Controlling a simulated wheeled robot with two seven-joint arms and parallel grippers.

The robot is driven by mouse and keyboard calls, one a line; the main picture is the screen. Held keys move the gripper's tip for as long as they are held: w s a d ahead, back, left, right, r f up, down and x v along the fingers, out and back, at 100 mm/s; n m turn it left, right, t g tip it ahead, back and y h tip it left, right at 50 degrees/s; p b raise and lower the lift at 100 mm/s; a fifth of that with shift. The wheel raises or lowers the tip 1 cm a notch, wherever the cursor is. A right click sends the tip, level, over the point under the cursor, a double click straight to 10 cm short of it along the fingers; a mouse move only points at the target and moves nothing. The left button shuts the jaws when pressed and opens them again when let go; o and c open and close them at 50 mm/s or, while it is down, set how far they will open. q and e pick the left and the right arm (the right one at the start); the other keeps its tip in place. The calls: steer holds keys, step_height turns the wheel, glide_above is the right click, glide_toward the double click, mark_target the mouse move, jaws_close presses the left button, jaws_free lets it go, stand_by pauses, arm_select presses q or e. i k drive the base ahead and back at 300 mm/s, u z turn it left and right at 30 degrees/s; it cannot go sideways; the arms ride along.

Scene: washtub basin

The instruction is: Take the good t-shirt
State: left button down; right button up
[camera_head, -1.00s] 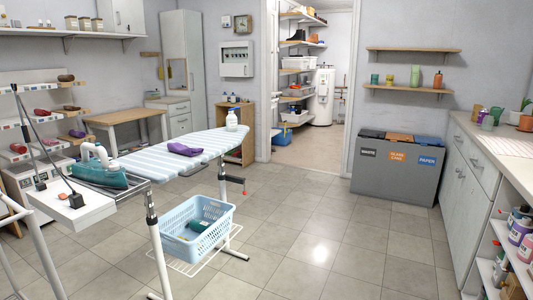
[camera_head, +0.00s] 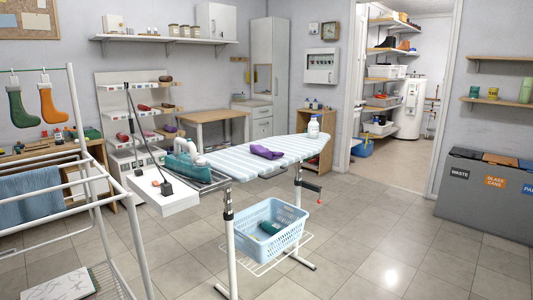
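No garment that I can clearly tell is a t-shirt shows. A folded purple cloth (camera_head: 266,152) lies on the striped ironing board (camera_head: 230,168) in the middle of the view. A dark green item (camera_head: 270,227) lies in the light blue basket (camera_head: 290,232) on the rack under the board; I cannot tell what it is. A blue cloth (camera_head: 33,195) hangs on the white drying rack (camera_head: 108,170) at the left. Neither of my grippers shows in this view.
A teal iron (camera_head: 183,165) stands at the board's left end, and a white bottle (camera_head: 313,127) stands at its far end. Two socks (camera_head: 54,103) hang above the rack. Grey waste bins (camera_head: 487,195) stand at the right. The tiled floor in front right is clear.

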mark_target(259, 149)
steer(key=z, duration=1.05)
steer(key=i, duration=3.95)
steer(key=u, duration=2.6)
